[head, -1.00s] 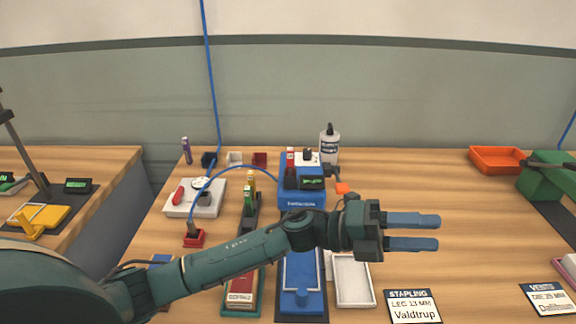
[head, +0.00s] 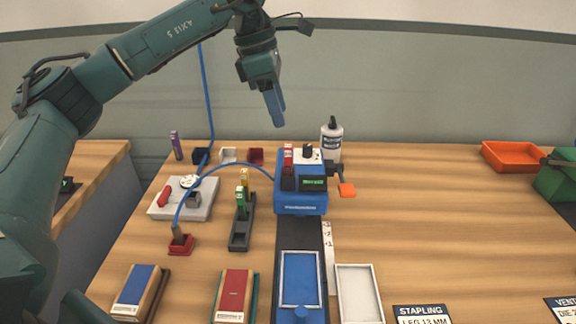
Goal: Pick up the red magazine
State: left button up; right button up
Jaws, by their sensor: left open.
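A narrow upright red magazine (head: 288,160) stands in the top of the blue stapling machine (head: 301,202), beside its small green display. A green magazine (head: 241,197) and a yellow magazine (head: 245,178) stand in a dark rack (head: 241,238) to the left. My left gripper (head: 275,108) is raised with its blue fingers pointing down. It appears above and slightly left of the red magazine, apart from it and empty. Its fingers overlap in this view. My right gripper is not in view.
A white bottle (head: 331,140) stands behind the machine. A blue hose (head: 222,172) arches left of it. Red-topped (head: 234,290) and blue-topped (head: 137,288) stacks lie in front, near a blue tray (head: 300,279) and white tray (head: 358,291). The table's right middle is clear.

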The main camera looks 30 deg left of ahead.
aim_at(288, 146)
pick_arm(q)
jog(key=x, duration=0.6)
jog(key=shift+d+f, duration=0.1)
jog(key=shift+d, duration=0.05)
jog(key=shift+a+p+x, duration=0.2)
jog(key=shift+p+x, duration=0.05)
jog(key=shift+x, duration=1.05)
jog(key=shift+a+p+x, duration=0.15)
jog(key=shift+p+x, duration=0.1)
jog(key=shift+x, duration=1.05)
jog(key=shift+f, duration=0.1)
jog(key=shift+c, duration=0.6)
grip_shut()
